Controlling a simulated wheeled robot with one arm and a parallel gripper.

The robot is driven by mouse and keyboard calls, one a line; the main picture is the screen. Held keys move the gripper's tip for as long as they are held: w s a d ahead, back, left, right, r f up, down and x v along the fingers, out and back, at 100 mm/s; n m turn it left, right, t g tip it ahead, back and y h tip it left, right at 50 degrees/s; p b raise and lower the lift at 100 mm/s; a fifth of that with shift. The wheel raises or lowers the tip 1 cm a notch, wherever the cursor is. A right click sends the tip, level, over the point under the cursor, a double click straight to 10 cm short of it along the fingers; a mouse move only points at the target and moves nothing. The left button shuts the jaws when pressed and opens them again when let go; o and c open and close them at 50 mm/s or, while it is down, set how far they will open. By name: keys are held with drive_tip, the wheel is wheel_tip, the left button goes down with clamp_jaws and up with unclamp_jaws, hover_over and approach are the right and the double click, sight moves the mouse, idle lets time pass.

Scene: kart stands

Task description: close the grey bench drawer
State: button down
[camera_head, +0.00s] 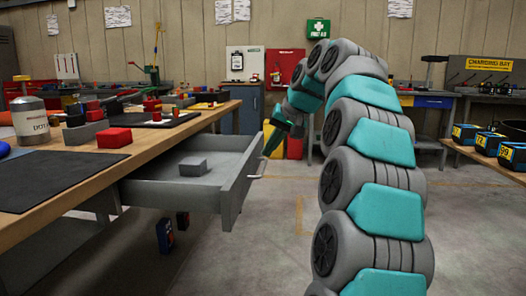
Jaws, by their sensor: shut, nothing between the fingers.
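The grey bench drawer (228,190) is pulled out from under the wooden workbench (150,146) at the left. A small grey block (193,166) lies inside it. The drawer front has a light handle (256,172) on its right, outer face. My gripper (268,150) is shut and empty, pointing down just above and beside the drawer front, near the handle. I cannot tell whether it touches the front. My grey and teal arm curves up from the lower right and partly hides the wrist.
The concrete floor (270,240) right of the drawer is clear.

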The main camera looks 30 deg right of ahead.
drive_tip(key=x, duration=0.8)
drive_tip(key=w+a+p, duration=0.2)
drive_tip(key=w+a, duration=0.3)
drive_tip(key=a, duration=0.2)
drive_tip(key=w+a+p, duration=0.3)
drive_tip(key=w+a, duration=0.2)
drive_tip(key=a, duration=0.2)
drive_tip(key=w+a+p, duration=0.3)
drive_tip(key=w+a, duration=0.2)
drive_tip(key=a, duration=0.3)
drive_tip(key=shift+r, duration=0.15)
drive_tip(key=shift+r, duration=0.2)
